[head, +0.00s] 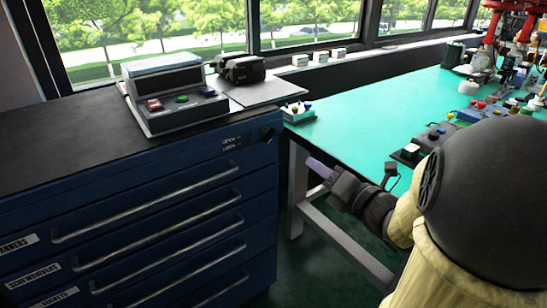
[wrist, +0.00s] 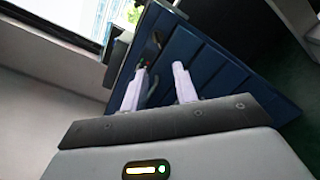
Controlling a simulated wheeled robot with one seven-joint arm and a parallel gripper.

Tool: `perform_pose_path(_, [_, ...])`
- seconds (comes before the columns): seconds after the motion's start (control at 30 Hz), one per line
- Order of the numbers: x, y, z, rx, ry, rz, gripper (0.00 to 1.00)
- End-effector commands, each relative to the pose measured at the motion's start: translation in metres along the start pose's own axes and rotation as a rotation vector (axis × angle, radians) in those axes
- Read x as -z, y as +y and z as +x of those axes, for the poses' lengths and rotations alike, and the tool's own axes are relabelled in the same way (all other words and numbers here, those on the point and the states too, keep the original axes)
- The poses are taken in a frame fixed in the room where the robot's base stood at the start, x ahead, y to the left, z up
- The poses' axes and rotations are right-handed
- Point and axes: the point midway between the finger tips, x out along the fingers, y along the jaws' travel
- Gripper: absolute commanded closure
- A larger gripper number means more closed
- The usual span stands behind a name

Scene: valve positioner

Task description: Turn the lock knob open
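The lock knob (head: 267,134) is a small dark knob at the upper right of the blue drawer cabinet's front (head: 150,215). Small lit label lines (head: 231,143) sit just left of it; which one is lit for its state is too small to read. My gripper (head: 317,167) is to the right of the cabinet, lower than the knob and apart from it. In the wrist view, my gripper (wrist: 160,68) has its two pale fingers spread with nothing between them. The blue cabinet front (wrist: 205,65) lies beyond the fingertips, with a small dark shape, likely the knob (wrist: 157,40), near its top.
Drawer handles (head: 150,205) stick out from the cabinet front. A control box (head: 175,95) stands on the cabinet's dark top. A green-topped workbench (head: 365,105) with several devices is at right, its pale legs (head: 340,240) near my arm.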

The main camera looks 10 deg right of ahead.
Motion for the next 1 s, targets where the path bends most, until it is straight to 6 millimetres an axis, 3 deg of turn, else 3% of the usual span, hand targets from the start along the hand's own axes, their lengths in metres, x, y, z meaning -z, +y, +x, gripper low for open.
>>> perform_pose_path(0.57, [0.002, 0.002, 0.001, -0.03, 0.005, -0.043, 0.71])
perform_pose_path(0.93, [0.001, 0.005, 0.027, -0.029, 0.007, -0.038, 0.71])
perform_pose_path(1.0, [0.003, 0.003, 0.04, -0.031, 0.007, -0.043, 0.71])
